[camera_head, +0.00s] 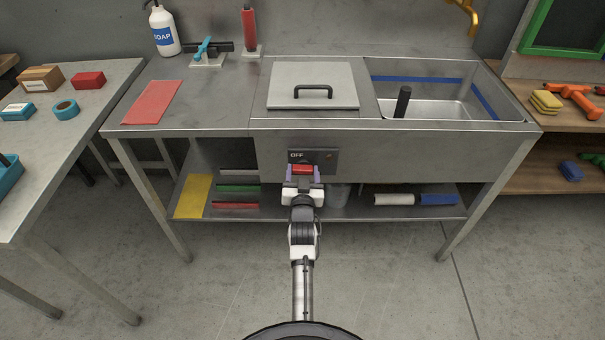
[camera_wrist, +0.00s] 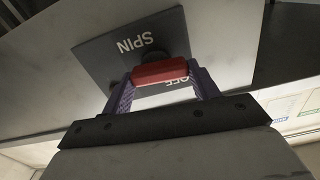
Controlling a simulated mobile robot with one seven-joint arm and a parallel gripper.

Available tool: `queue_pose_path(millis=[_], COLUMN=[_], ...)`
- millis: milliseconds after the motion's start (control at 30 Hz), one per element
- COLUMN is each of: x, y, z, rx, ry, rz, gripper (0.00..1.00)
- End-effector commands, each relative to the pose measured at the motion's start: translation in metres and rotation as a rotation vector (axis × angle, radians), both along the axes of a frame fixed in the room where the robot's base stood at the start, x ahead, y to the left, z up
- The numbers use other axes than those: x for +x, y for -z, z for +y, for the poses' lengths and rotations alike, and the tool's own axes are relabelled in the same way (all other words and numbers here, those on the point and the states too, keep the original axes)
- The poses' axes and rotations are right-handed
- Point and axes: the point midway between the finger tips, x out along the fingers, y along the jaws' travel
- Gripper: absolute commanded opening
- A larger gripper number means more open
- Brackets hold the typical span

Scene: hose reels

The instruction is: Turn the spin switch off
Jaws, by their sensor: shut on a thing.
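The spin switch has a dark panel (camera_head: 326,155) on the front of the metal sink bench, with the word OFF at its upper left. Its red handle (camera_head: 302,169) lies about level across the panel in the head view. In the wrist view the red handle (camera_wrist: 160,72) is also seen, tilted slightly, on the panel (camera_wrist: 105,50) marked SPIN and OFF, both upside down. My gripper (camera_head: 302,173) is shut on the red handle, one purple finger at each end. The gripper hides the lower part of the panel and partly covers OFF in the wrist view.
Above the switch are a lidded section (camera_head: 312,80) and a sink (camera_head: 440,108) with a black handle standing in it. A lower shelf (camera_head: 350,207) holds white and blue rolls and a yellow sheet (camera_head: 194,197). A side table (camera_head: 65,140) stands left. The floor in front is clear.

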Motion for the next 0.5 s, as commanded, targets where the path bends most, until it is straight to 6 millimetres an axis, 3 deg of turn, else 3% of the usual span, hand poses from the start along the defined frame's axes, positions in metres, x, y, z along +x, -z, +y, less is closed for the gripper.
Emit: queue_pose_path(millis=[500], x=[0.0007], y=[-0.0011], z=[-0.0030], rx=[0.443], ry=[0.000], rz=[-0.002], gripper=[0.37])
